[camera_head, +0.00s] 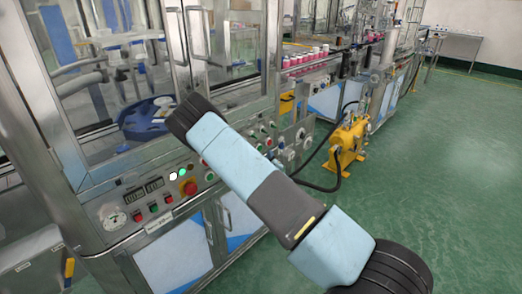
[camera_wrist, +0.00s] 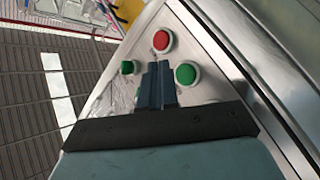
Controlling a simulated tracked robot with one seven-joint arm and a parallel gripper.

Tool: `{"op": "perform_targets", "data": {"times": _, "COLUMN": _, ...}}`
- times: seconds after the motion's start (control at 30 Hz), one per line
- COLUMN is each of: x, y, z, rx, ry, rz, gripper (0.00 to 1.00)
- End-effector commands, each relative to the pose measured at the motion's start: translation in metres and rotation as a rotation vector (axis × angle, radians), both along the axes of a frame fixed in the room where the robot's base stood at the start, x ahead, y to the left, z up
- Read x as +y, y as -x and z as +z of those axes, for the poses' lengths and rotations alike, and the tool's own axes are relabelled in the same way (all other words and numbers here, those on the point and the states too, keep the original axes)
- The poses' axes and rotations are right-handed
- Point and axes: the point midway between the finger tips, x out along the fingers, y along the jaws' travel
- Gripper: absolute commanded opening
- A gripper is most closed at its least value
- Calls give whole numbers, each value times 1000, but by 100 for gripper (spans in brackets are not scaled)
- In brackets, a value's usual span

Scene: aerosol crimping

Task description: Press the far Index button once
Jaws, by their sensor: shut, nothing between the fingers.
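In the wrist view my gripper (camera_wrist: 158,66) is shut with nothing in it. Its fingertips show over a triangular metal panel face (camera_wrist: 143,42), among three round buttons with pale rims. A red button (camera_wrist: 162,40) sits just beyond the tips, one green button (camera_wrist: 186,74) to their right and a smaller-looking green button (camera_wrist: 127,67) to their left. I cannot tell whether the tips touch the panel. No label is readable, so I cannot tell which button is the far Index one. In the head view my arm hides my gripper.
In the head view a control panel (camera_head: 140,205) carries displays, a gauge and a large red knob (camera_head: 190,187). More small buttons (camera_head: 265,130) show right of my arm. A yellow machine (camera_head: 348,143) with a black hose stands on the green floor (camera_head: 440,150), which is clear at right.

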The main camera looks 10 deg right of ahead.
Motion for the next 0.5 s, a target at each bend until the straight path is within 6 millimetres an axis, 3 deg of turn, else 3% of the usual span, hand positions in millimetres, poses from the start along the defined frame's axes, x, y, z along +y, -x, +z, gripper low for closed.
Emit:
{"op": "perform_targets", "data": {"times": 0.3, "x": -13, "y": 18, "z": 0, "rx": 1, "ry": 1, "rz": 1, "gripper": 0}}
{"op": "perform_targets", "data": {"times": 0.5, "x": -14, "y": 20, "z": 0, "rx": 0, "ry": 0, "rz": 1, "gripper": 0}}
